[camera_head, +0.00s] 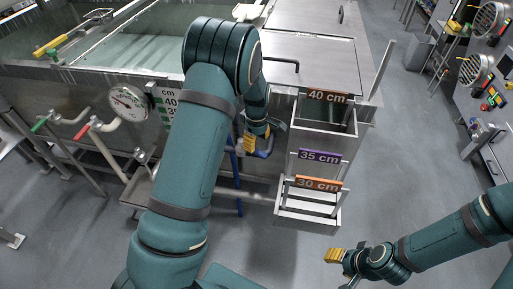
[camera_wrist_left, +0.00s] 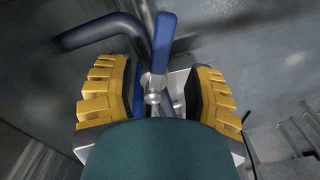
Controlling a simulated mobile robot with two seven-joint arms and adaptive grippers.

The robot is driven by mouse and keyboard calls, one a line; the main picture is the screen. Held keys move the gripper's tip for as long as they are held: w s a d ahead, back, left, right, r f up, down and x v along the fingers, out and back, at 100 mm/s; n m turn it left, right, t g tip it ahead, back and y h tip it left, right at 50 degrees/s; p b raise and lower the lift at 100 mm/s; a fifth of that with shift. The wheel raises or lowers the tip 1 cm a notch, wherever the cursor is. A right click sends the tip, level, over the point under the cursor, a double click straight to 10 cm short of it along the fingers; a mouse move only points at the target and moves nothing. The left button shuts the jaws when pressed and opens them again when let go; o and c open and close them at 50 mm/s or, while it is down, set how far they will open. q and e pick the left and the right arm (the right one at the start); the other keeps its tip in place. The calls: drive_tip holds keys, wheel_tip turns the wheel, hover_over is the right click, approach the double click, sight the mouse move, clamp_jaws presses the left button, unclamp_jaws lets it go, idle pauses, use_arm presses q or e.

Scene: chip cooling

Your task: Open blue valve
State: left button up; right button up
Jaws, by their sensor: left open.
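The blue valve handle (camera_wrist_left: 164,45) shows in the left wrist view, pointing up the picture beside a dark bent pipe. Its silver hub (camera_wrist_left: 152,97) lies between the two yellow-padded fingers of my left gripper (camera_wrist_left: 160,95). The fingers are apart, with a gap on both sides of the hub. In the head view my left gripper (camera_head: 257,141) is at the tank's front, partly hidden by my arm, and a bit of the blue handle (camera_head: 267,149) shows beside it. My right gripper (camera_head: 345,262) is over the floor at the lower right, away from the valve; its opening is unclear.
A metal rack (camera_head: 308,207) with 30, 35 and 40 cm signs stands right of the valve. A dial gauge (camera_head: 128,103), a red-handled valve (camera_head: 82,132) and a green-handled valve (camera_head: 39,126) are at left. Open floor (camera_head: 395,150) lies to the right.

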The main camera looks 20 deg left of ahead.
sight(256, 150)
use_arm(q)
wheel_tip(256, 150, up, 8)
drive_tip(key=shift+f, duration=0.25)
drive_tip(key=shift+s, duration=0.1)
idle(0.4)
